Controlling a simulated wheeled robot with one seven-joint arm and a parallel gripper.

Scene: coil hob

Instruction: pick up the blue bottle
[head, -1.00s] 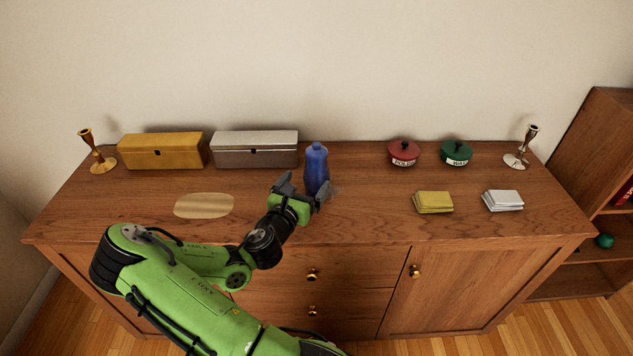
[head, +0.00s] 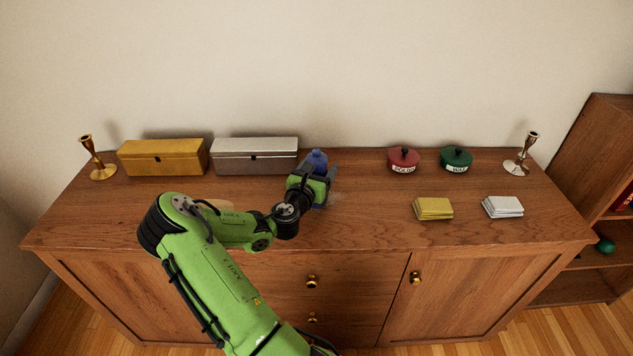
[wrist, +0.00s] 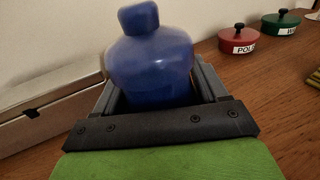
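The blue bottle (head: 317,157) stands on the wooden cabinet top; in the head view my gripper hides most of its body. The wrist view shows its cap and rounded shoulders (wrist: 150,65) upright between the fingers. My gripper (head: 318,176) is low over the cabinet top with one finger on each side of the bottle. In the wrist view, my gripper (wrist: 160,95) looks open around the bottle, with a slim dark gap near the right finger. Contact low on the bottle is hidden.
A silver box (head: 255,157) is close left of the bottle, with a gold box (head: 163,158) beyond. Red (head: 403,160) and green (head: 456,159) lidded pots stand to the right, behind yellow (head: 433,209) and white (head: 503,207) stacks. Candlesticks stand at both ends.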

